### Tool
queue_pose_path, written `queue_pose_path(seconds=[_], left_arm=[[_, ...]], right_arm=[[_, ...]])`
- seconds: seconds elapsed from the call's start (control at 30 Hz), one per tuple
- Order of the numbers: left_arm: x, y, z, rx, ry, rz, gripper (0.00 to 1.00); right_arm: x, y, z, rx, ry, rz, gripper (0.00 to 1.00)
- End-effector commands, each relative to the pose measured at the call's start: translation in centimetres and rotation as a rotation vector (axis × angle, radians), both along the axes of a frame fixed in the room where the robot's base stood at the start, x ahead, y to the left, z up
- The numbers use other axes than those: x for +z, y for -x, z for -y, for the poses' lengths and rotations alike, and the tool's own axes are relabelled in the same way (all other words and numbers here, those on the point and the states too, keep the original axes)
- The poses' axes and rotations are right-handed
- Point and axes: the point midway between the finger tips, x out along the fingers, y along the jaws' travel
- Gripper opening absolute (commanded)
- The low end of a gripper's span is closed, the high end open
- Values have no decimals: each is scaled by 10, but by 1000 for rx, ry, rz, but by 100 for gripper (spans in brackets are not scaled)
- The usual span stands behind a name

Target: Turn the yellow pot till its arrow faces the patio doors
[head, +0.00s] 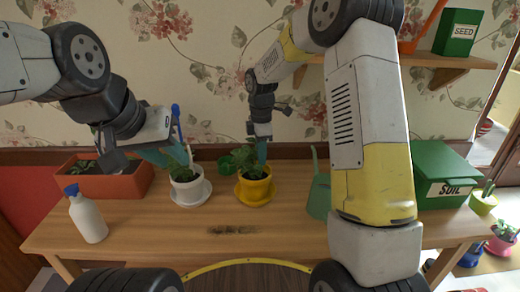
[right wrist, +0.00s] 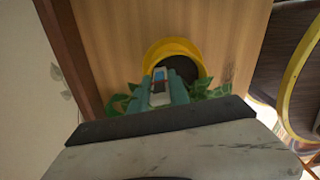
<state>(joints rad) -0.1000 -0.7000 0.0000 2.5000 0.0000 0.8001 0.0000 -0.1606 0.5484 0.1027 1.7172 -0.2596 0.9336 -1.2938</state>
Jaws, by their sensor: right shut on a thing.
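The yellow pot (head: 255,190) stands on its yellow saucer (head: 243,202) mid-table, a leafy plant in it. In the right wrist view, its round rim (right wrist: 168,44) surrounds dark soil. No arrow shows on the visible side of the pot. My left gripper (head: 165,154) appears open beside the plant in the white pot (head: 188,190). The patio doors seem to be the opening (head: 497,115) at the right edge.
A white bottle with a blue cap (head: 88,218) and a terracotta planter (head: 125,184) stand at left. A green watering can (head: 319,195) is right of the yellow pot, partly behind my right arm. A green soil box (head: 440,160) stands at right.

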Motion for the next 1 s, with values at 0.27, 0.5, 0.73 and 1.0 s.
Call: queue_pose_path(seconds=[0.27,0.5,0.73,1.0], left_arm=[[0,0,0,0,0,0,33],[0,0,0,0,0,0,33],[0,0,0,0,0,0,33],[0,0,0,0,0,0,33]], right_arm=[[0,-4,-5,186,0,0,0],[0,-4,-5,184,0,1,0],[-4,-4,-5,183,0,1,0],[-4,-4,-5,182,0,0,37]])
